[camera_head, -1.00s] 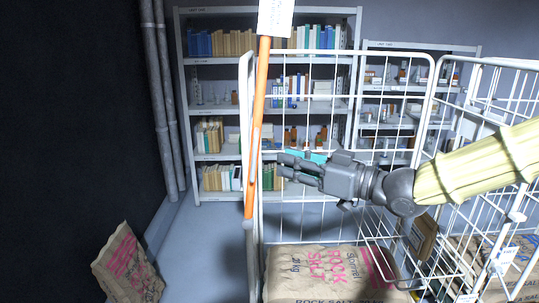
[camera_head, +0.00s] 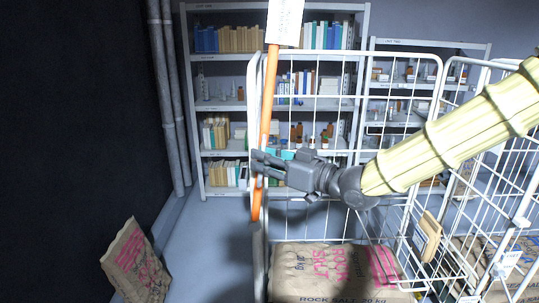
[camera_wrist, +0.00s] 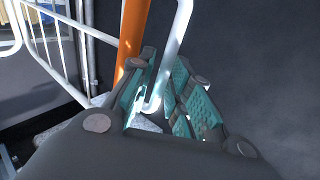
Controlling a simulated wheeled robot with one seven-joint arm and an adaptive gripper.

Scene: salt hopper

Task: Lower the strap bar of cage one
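The orange strap bar (camera_head: 269,95) of the near cage (camera_head: 348,98) stands nearly upright along the cage's left side, with a white tag (camera_head: 285,22) at its top. My gripper (camera_head: 258,164) is at the bar's lower part, its fingers overlapping the bar in the head view. In the wrist view, my gripper (camera_wrist: 155,98) has its teal pads apart. A white rod (camera_wrist: 181,38) with a curved lower end shows between the pads. The orange bar (camera_wrist: 133,35) passes just beside the left finger. I cannot tell whether either finger touches the bar or the rod.
A rock salt sack (camera_head: 325,272) lies in the near cage, and another sack (camera_head: 135,262) leans on the floor at left. A second wire cage (camera_head: 505,190) stands at right. Shelves (camera_head: 225,105) line the back wall.

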